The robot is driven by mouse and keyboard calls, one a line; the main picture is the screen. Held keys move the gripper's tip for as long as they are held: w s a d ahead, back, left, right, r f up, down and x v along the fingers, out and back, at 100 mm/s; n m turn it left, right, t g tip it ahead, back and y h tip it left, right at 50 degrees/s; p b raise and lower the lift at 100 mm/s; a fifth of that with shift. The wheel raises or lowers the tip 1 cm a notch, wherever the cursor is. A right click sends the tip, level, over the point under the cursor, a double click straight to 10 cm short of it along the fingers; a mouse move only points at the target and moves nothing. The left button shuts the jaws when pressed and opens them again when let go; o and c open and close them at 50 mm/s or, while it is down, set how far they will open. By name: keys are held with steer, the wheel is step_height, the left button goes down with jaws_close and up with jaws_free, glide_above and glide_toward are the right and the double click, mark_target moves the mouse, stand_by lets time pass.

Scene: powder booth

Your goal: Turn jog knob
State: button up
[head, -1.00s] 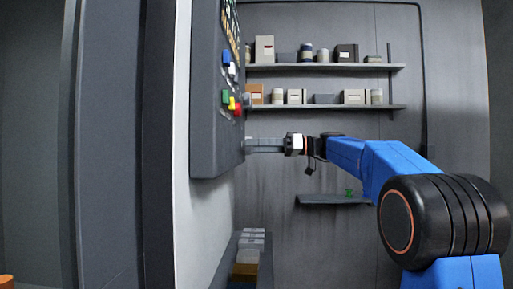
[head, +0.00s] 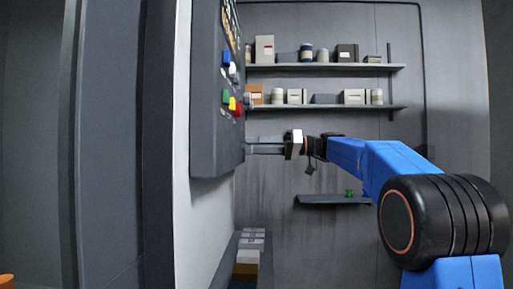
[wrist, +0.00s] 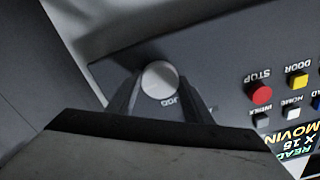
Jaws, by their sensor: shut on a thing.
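The jog knob (wrist: 159,79) is a round light-grey knob on the dark control panel, with the label JOG beside it in the wrist view. My gripper (wrist: 158,88) has one finger on each side of the knob and is shut on it. In the head view, my gripper (head: 248,146) reaches left to the lower front of the control panel (head: 215,120); the knob is mostly hidden there by the fingers. In the wrist view the panel's lettering appears upside down.
In the wrist view, a red STOP button (wrist: 262,95), a yellow DOOR button (wrist: 298,81) and a lit display (wrist: 305,140) lie right of the knob. In the head view, shelves (head: 325,107) with boxes and jars line the back wall. A low bin (head: 246,268) stands below the panel.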

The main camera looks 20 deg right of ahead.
steer(key=shift+m, duration=4.5)
steer(key=o, duration=1)
steer(key=shift+o, duration=0.2)
steer(key=v, duration=1.7)
steer(key=shift+d, duration=0.2)
